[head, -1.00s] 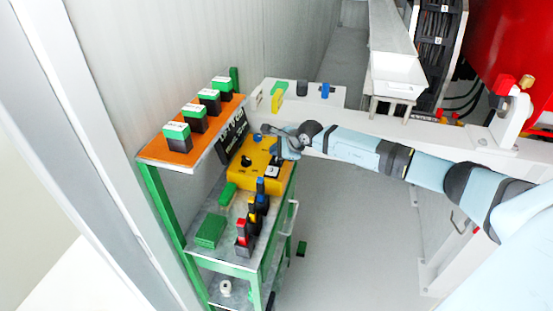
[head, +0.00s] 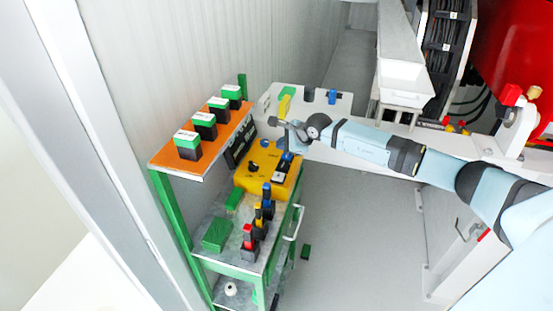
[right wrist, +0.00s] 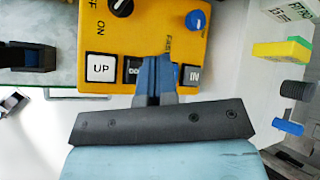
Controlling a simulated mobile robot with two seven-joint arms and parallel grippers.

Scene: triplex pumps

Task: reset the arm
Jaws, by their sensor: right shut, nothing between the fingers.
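My right gripper (head: 291,138) reaches in from the right, near the far right end of a yellow control box (head: 252,178) on the green rack. In the right wrist view the shut, empty blue fingertips (right wrist: 155,72) show in front of the yellow box (right wrist: 140,50), over its lower row of buttons. They partly cover a dark button and a label beside the "UP" button (right wrist: 101,67). A gap to the panel seems to show, but its size is unclear. My left gripper is not in view.
The green rack has an orange top shelf (head: 170,158) with several green-and-black blocks. Red, yellow and blue-topped items (head: 249,240) stand on its middle shelf. A white bench (head: 340,108) lies behind, and a red machine (head: 500,50) at the far right. The grey floor (head: 350,230) is mostly clear.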

